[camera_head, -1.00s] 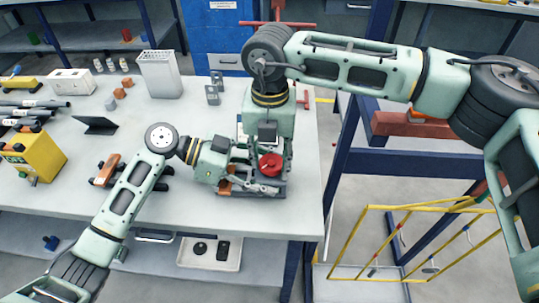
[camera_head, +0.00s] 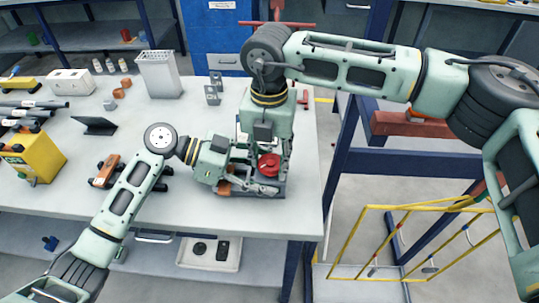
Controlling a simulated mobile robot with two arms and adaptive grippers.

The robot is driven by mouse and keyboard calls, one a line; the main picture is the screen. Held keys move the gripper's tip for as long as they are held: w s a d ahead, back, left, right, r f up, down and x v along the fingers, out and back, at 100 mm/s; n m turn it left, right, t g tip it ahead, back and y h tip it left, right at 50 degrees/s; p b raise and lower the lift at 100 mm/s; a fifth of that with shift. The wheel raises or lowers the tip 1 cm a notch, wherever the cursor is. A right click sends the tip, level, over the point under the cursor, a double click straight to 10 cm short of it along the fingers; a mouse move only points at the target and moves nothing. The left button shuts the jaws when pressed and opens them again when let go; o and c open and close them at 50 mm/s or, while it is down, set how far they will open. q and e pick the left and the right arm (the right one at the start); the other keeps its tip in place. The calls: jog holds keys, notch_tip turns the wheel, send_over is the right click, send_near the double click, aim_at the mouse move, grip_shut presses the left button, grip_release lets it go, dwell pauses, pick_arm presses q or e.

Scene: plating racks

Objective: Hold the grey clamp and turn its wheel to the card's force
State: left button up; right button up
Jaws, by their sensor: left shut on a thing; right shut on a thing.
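The grey clamp (camera_head: 262,192) stands on the table near its right front corner, mostly covered by my grippers. Its red wheel (camera_head: 268,166) faces up. My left gripper (camera_head: 236,176) comes in from the left and is shut on the clamp's body. My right gripper (camera_head: 268,154) reaches down from above and is shut on the red wheel; its fingertips are partly hidden by its own body. A dark tilted panel (camera_head: 95,125) stands at the left of the table; no writing on it can be read.
A yellow box (camera_head: 34,158) stands at the table's left, with an orange-handled tool (camera_head: 106,169) nearby. A grey bin (camera_head: 160,74) and small grey blocks (camera_head: 213,90) stand at the back. A yellow rack (camera_head: 366,240) is right of the table. The table's front middle is clear.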

jog(key=shift+a+r+m, duration=0.1)
jog(key=shift+a+m, duration=0.1)
jog(key=shift+m, duration=2.2)
jog(key=shift+w, duration=0.1)
jog(key=o, duration=1)
jog(key=shift+o, duration=0.5)
jog(key=shift+d, duration=0.1)
jog(key=shift+d, duration=0.1)
